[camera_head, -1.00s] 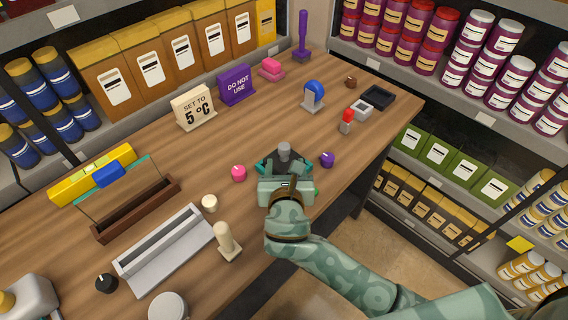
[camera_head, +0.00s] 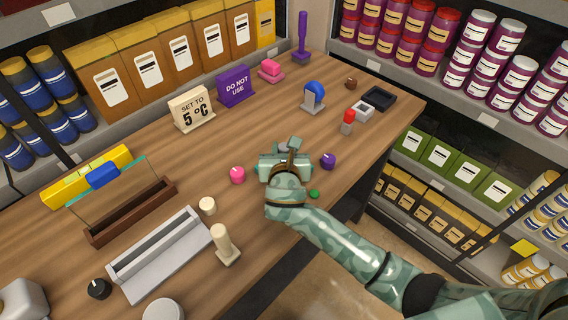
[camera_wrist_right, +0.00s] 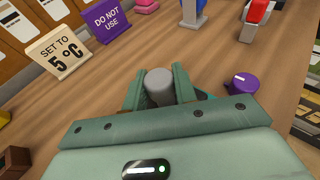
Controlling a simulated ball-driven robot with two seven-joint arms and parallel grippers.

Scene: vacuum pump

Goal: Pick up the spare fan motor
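The spare fan motor, as I take it, is a grey cylinder (camera_wrist_right: 159,82) with a rounded top, upright between the fingers of my right gripper (camera_wrist_right: 158,90) in the right wrist view. The two green fingers look closed against its sides. In the head view my right gripper (camera_head: 284,155) is over the table, and only a small grey part of the motor (camera_head: 283,147) shows past it. The motor's lower part is hidden, so I cannot tell whether it touches the table. My left gripper is not in view.
A pink knob (camera_head: 237,175) is left of the gripper and a purple knob (camera_head: 328,161) right of it. A small green piece (camera_head: 314,194) lies near the table's front edge. A blue-topped device (camera_head: 314,97) and a red-topped piece (camera_head: 347,121) stand farther back.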

